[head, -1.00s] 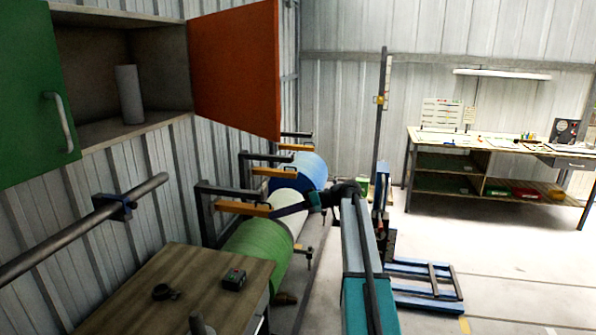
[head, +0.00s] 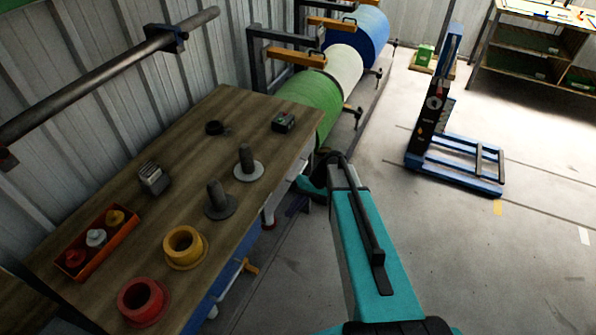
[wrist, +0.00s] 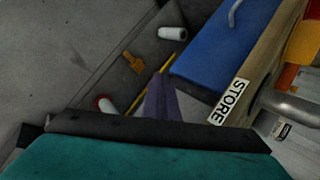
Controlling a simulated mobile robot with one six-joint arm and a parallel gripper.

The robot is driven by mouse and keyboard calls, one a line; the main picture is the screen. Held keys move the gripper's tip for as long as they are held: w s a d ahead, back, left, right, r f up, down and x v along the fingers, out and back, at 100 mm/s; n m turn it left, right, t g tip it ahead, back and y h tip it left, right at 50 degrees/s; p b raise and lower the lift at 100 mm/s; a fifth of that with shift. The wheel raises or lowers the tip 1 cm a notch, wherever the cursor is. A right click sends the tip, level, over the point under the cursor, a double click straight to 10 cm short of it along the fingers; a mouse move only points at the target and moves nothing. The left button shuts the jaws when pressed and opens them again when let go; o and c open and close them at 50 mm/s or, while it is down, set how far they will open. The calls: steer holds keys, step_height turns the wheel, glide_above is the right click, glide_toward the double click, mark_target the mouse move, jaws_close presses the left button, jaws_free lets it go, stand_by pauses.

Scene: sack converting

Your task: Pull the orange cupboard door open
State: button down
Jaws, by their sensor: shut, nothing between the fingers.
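The orange cupboard door is out of view in both current views. Only a sliver of the green door (head: 14,4) shows at the top left edge of the head view. My gripper (head: 297,205) is low beside the right side of the wooden workbench (head: 232,115), partly hidden by my arm. In the wrist view its purple-grey fingers (wrist: 161,90) are together and hold nothing. They point towards the floor area beside a blue front panel (wrist: 225,45) with a metal handle.
The bench holds a red ring (head: 143,301), a yellow ring (head: 184,247), dark spindles and an orange tray (head: 97,243). A wall bar (head: 95,78) runs above. Large rolls, including a green one (head: 318,98), lie behind. A blue lift (head: 455,165) stands right, with clear floor around.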

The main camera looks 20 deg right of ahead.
steer(key=s+f+g+h+b, duration=0.1)
steer(key=s+f+h, duration=0.1)
steer(key=s+f, duration=0.5)
steer(key=s+a+f+g+h+b, duration=0.1)
steer(key=s+f, duration=0.6)
steer(key=s, duration=0.7)
steer(key=s+f+g+h+b, duration=0.2)
steer(key=s+f, duration=0.5)
steer(key=s, duration=0.4)
steer(key=g+h, duration=0.1)
steer(key=h, duration=0.1)
steer(key=shift+s+a+f+h, duration=0.15)
steer(key=shift+s+a+h, duration=0.1)
steer(key=shift+a+h, duration=0.05)
steer(key=shift+a, duration=0.1)
